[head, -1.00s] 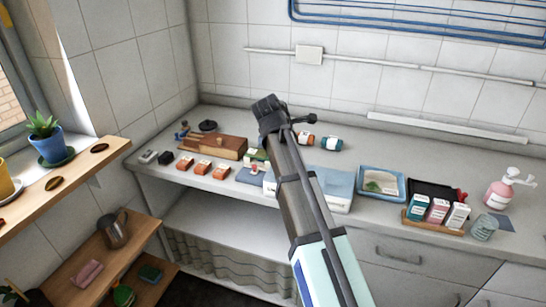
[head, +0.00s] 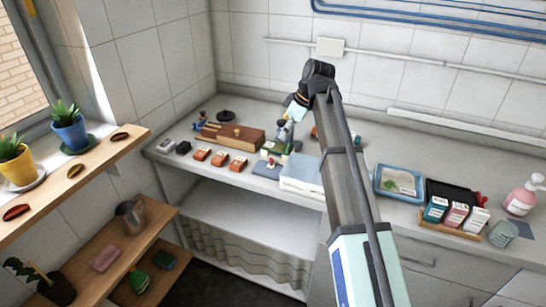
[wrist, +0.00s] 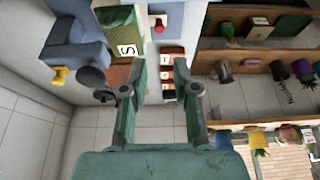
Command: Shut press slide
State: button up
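I cannot single out the press slide with certainty. A blue-grey upright device (head: 285,131) stands at the middle of the counter, behind a green block (head: 274,148). In the wrist view a blue body (wrist: 75,42) with a yellow knob and a dark round part is at upper left, beside a green block labelled S (wrist: 127,28). A blue pad with a red knob (head: 268,168) lies in front; the knob also shows in the wrist view (wrist: 158,27). My gripper (wrist: 159,66) is open, nothing between its fingers. The head view does not show its fingers clearly.
Several orange labelled blocks (head: 220,158) and a wooden case (head: 237,137) are left of the device. A white box (head: 301,172) is to the right. A blue tray (head: 400,185) stands farther right. Potted plants (head: 70,130) line the left shelf.

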aim_at(272, 159)
jog(key=p+x, duration=0.2)
jog(key=x, duration=1.1)
jog(key=shift+w+f, duration=0.1)
jog(key=shift+f, duration=0.1)
jog(key=shift+c, duration=0.3)
grip_shut()
